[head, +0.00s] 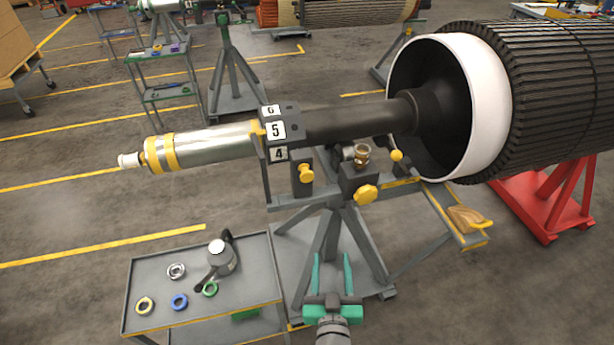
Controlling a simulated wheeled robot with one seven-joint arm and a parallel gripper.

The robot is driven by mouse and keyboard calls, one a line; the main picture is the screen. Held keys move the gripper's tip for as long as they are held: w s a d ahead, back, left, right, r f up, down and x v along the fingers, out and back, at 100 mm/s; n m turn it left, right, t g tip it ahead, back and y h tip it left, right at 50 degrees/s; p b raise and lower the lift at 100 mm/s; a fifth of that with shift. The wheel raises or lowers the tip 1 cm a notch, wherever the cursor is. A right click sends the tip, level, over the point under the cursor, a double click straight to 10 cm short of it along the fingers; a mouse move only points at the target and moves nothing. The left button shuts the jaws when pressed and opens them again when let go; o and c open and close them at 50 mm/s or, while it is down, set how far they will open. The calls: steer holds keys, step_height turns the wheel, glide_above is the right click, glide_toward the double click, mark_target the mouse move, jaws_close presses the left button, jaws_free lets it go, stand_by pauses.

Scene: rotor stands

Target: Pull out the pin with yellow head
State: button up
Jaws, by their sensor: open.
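Several yellow-headed parts are on the grey rotor stand (326,235) in the head view. A small round yellow head (397,156) sits at the right, near the white ring. A yellow knob (306,174) is on the dark block under the number plates, and a larger yellow knob (366,194) is on the block to its right. I cannot tell which one is the pin; no shank shows clearly. My gripper (332,257) has teal fingers, spread apart and empty. It shows in front of the stand, below the yellow parts in the picture, apart from them.
The rotor shaft (360,120) crosses above the stand into a white-rimmed ribbed rotor (490,100) at right. A grey cart (150,305) with several rings and a kettle-like can (222,258) stands at lower left. A side tray with a wooden-looking piece (466,218) juts out right.

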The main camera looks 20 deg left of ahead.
mark_target(308, 178)
steer(key=w+a+r+n+y, duration=0.5)
steer(key=w+a+r+n, duration=0.15)
steer(key=w+r, duration=0.35)
steer(key=shift+m+g, duration=0.35)
steer(key=shift+g, duration=0.05)
steer(key=x, duration=0.6)
steer(key=r+x, duration=0.1)
steer(key=x, duration=0.2)
steer(key=shift+a, duration=0.55)
